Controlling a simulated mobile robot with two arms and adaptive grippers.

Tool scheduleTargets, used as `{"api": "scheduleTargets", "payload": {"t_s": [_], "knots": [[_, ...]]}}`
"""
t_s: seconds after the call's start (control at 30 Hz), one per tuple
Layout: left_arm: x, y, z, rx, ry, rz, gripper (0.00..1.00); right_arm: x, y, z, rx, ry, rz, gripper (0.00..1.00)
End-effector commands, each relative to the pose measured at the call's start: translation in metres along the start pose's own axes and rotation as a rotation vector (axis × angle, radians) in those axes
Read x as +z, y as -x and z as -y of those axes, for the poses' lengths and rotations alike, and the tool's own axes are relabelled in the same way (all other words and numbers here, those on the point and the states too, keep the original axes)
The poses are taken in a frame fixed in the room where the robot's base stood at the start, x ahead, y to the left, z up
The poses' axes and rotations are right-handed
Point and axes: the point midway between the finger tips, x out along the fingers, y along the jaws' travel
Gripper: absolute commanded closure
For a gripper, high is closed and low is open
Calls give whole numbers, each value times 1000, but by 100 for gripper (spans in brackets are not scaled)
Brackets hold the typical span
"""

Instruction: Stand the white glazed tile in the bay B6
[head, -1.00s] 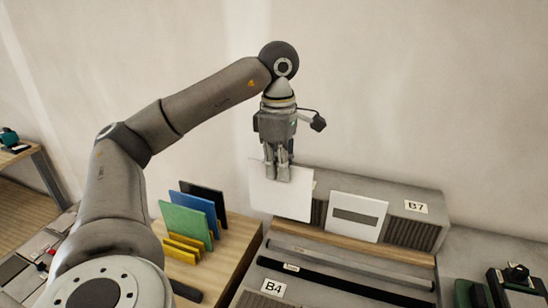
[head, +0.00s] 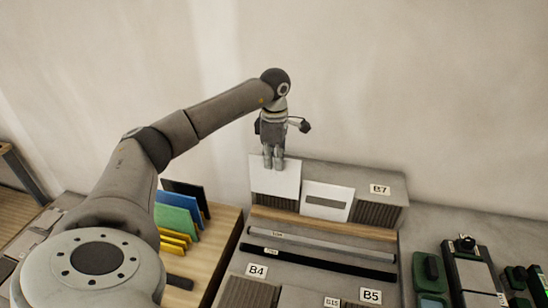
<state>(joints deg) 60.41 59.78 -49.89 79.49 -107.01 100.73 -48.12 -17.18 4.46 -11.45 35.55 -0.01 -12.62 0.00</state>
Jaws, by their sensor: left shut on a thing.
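My left gripper (head: 273,166) is shut on the upper edge of a plain white tile (head: 275,184), fingers pointing down. The tile hangs upright at the left end of a grey ribbed rack (head: 379,214). I cannot tell whether its lower edge rests in the rack. A white tile with a grey stripe (head: 327,194) stands just to its right in the rack. The B7 label (head: 380,190) is on the rack's top at the right. No B6 label shows; the held tile covers part of the rack. My right gripper is not in view.
Black, blue, green and yellow plates (head: 176,222) stand on a wooden board at the left. A grey bar (head: 318,248) and a black bar (head: 318,263) lie before the rack. B4 (head: 257,270) and B5 (head: 371,295) labels are in front. Green-and-black tools (head: 468,272) lie at the right.

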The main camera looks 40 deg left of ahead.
Motion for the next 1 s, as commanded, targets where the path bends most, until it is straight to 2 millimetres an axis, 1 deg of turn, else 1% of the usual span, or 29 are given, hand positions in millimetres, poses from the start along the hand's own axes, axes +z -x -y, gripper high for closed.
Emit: {"api": "scheduleTargets", "payload": {"t_s": [0.03,0.5,0.7,0.83,1.0], "knots": [[0,-6,0,1,0,1,100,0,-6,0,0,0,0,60],[0,-51,0,1,0,0,100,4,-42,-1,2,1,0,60],[0,-68,0,2,0,1,100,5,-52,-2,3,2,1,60],[0,-74,0,2,-1,1,100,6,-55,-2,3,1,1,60],[0,-76,0,2,-1,1,100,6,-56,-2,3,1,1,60]]}}
